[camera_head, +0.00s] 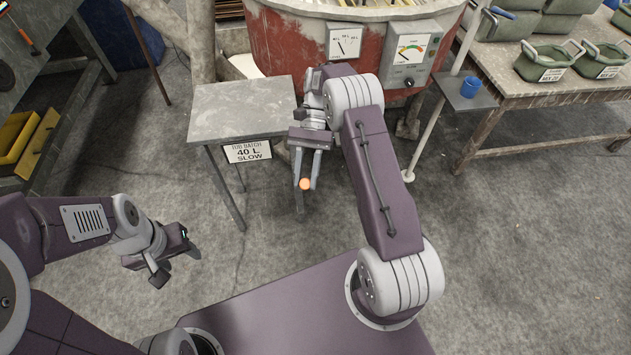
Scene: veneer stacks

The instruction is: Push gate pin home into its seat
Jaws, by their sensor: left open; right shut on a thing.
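My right gripper (306,182) points down in front of the small grey table's right side, shut on a small piece with a round orange end (305,184). The orange end shows between the fingertips; the rest of the piece is hidden or too small to make out. I cannot tell for sure that it is the gate pin. I cannot make out a pin seat in this view. My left gripper (177,267) is open and empty over the floor at the lower left, well apart from the table.
The small grey table (240,108) is bare and carries a sign (247,152) reading 40 L SLOW. Behind it stands a red and white vat (290,52) with a gauge box (409,55).

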